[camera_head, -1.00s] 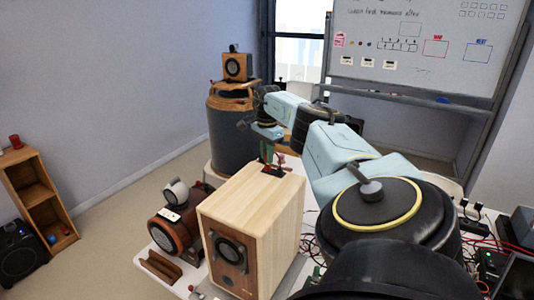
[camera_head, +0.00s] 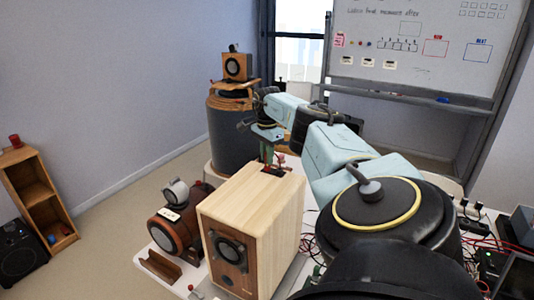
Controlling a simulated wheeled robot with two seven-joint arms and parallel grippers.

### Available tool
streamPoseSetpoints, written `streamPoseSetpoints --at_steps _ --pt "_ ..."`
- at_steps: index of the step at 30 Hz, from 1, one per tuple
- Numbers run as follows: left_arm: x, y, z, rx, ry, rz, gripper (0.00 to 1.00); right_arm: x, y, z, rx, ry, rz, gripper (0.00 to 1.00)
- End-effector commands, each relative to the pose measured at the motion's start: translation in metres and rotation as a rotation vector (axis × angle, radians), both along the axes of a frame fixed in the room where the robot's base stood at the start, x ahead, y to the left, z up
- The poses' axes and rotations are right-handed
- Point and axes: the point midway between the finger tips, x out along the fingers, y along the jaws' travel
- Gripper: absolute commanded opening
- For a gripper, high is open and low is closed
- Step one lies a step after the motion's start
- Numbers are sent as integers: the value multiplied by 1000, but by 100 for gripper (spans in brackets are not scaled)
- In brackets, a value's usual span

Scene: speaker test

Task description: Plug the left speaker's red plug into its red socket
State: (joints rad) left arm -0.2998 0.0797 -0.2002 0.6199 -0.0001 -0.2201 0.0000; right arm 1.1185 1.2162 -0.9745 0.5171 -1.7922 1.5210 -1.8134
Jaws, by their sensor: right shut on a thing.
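The light-wood speaker (camera_head: 255,205) stands on the white table, its dark driver facing front left. A small red piece (camera_head: 281,160) shows at its top back edge, beside a dark terminal area. I cannot tell whether it is a plug or the socket. My right gripper (camera_head: 267,155) points down at the speaker's back top edge, just left of that red piece. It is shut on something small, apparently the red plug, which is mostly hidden. Whether the plug touches a socket cannot be seen. My left gripper is not in view.
A brown round speaker (camera_head: 172,232) stands left of the wooden one, with a wooden holder (camera_head: 160,266) in front. Red and black cables and a power strip (camera_head: 468,213) lie at the right. A dark barrel-like stand (camera_head: 232,135) is behind.

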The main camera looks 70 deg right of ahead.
Motion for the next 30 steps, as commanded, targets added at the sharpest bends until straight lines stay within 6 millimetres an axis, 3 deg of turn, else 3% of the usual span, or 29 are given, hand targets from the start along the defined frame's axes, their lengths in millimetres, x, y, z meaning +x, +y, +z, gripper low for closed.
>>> streamPoseSetpoints --at_steps 17,18,23,30 --pt "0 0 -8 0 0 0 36 0 0 -12 0 1 0 0" --pt "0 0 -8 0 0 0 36 0 0 -12 0 1 0 18" --pt "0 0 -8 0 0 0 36 0 0 -11 0 0 0 39" --pt "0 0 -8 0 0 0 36 0 0 -11 0 0 0 42"
